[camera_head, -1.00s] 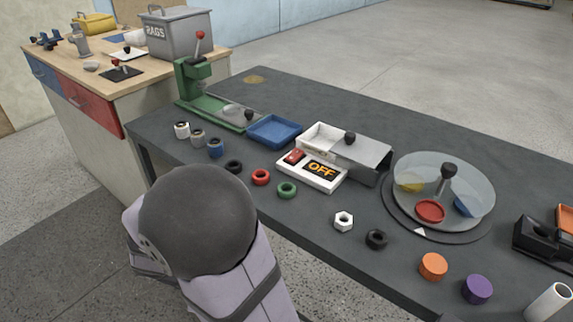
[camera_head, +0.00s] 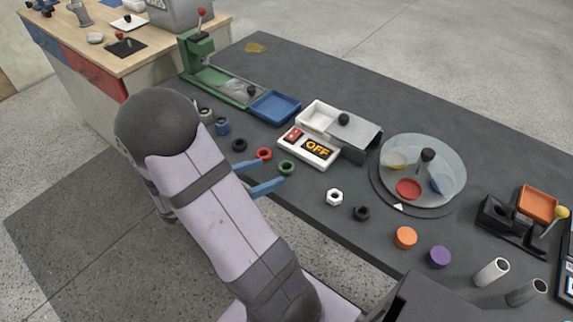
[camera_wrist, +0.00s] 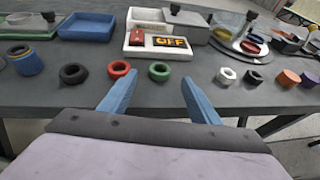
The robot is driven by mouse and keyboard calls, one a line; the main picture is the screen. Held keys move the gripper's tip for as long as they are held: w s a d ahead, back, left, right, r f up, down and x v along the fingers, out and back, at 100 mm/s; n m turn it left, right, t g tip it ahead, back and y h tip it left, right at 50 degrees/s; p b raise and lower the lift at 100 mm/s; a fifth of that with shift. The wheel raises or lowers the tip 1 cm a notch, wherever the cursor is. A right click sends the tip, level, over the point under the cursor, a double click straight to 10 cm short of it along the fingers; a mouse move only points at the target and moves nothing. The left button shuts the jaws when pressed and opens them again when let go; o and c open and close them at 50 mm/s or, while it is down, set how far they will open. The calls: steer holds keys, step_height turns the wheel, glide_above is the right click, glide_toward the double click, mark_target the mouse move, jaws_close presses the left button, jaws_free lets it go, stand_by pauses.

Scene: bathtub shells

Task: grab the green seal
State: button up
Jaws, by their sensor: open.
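The green seal (camera_head: 287,168) is a small ring lying flat near the front edge of the dark table. In the wrist view the green seal (camera_wrist: 159,72) lies beyond my fingers, a little left of midway between them. My gripper (camera_head: 266,176) has two blue fingers, open and empty, pointing toward the green and red seals. In the wrist view my gripper (camera_wrist: 158,92) shows its fingers wide apart. The red seal (camera_head: 264,154) lies just left of the green one, and the black seal (camera_head: 239,145) lies further left.
A white box with an OFF display (camera_head: 309,148) stands behind the green seal. A white nut (camera_head: 334,197) and a black nut (camera_head: 362,213) lie to its right. A blue tray (camera_head: 275,107) and a round turntable (camera_head: 421,172) stand further back. Table between seal and white nut is clear.

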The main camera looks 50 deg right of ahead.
mark_target(286, 166)
steer(key=shift+p+x, duration=0.4)
steer(key=shift+x, duration=3.25)
steer(key=c, duration=1.1)
